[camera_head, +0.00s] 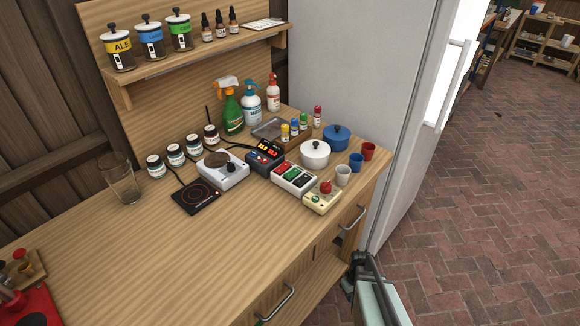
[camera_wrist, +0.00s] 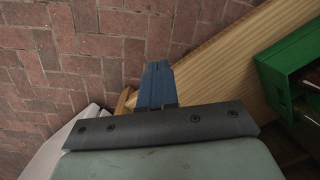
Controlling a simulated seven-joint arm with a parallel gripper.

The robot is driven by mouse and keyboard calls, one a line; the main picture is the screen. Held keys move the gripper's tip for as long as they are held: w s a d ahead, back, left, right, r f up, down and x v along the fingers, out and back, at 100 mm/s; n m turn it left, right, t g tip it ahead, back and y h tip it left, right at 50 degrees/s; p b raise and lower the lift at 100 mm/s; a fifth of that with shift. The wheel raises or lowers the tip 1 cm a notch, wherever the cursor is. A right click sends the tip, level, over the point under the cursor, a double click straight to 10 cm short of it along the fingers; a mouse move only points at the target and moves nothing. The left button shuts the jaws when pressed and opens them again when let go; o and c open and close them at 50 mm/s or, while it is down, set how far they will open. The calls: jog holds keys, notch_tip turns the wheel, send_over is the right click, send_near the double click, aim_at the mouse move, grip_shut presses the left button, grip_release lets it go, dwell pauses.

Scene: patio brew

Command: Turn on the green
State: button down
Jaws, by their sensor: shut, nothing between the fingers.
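A white switch box (camera_head: 293,178) stands toward the right of the counter, with coloured rocker switches: a green one (camera_head: 293,174), a red one and dark ones. Whether the green one is on cannot be told. Right in front of it is a cream box (camera_head: 321,199) with a red knob and a small green button. My gripper (camera_head: 357,262) is low in front of the counter, beside the drawers and apart from both boxes. In the wrist view its blue fingers (camera_wrist: 157,84) are together and empty; neither box shows there.
A dark blue control box (camera_head: 264,157), hot plate (camera_head: 222,170), white pot (camera_head: 315,154) and several cups surround the boxes. A fridge (camera_head: 345,70) stands behind. A green crate (camera_wrist: 290,75) shows near my gripper in the wrist view.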

jog(key=w+d+r+n+t+h, duration=0.1)
jog(key=w+d+r+n+t, duration=0.15)
jog(key=w+d+r, duration=0.7)
jog(key=w+d+r+n+t+h, duration=0.1)
jog(key=w+d+r+t, duration=0.2)
jog(key=w+d+r, duration=0.65)
jog(key=w+d+r+n+t+h, duration=0.15)
jog(key=w+r, duration=0.45)
jog(key=r, duration=0.9)
jog(key=w+r+n+t+y, duration=0.1)
jog(key=w+r+t, duration=0.35)
jog(key=r, duration=1.05)
jog(key=w+a+r+g+y, duration=0.1)
jog(key=a+r+g, duration=0.1)
jog(key=a+r, duration=0.85)
jog(key=s+a+r+g+y, duration=0.1)
jog(key=s+a+g, duration=0.1)
jog(key=s+a, duration=0.3)
jog(key=s+a+r+g+y, duration=0.1)
jog(key=s+a, duration=0.4)
jog(key=a, duration=0.9)
jog(key=s+a+r+g+y, duration=0.1)
jog(key=s+a+g+y, duration=0.1)
jog(key=a, duration=0.7)
jog(key=s+g, duration=0.1)
jog(key=s, duration=0.1)
jog(key=shift+s+a+r+m, duration=0.3)
jog(key=shift+s+a+m, duration=0.1)
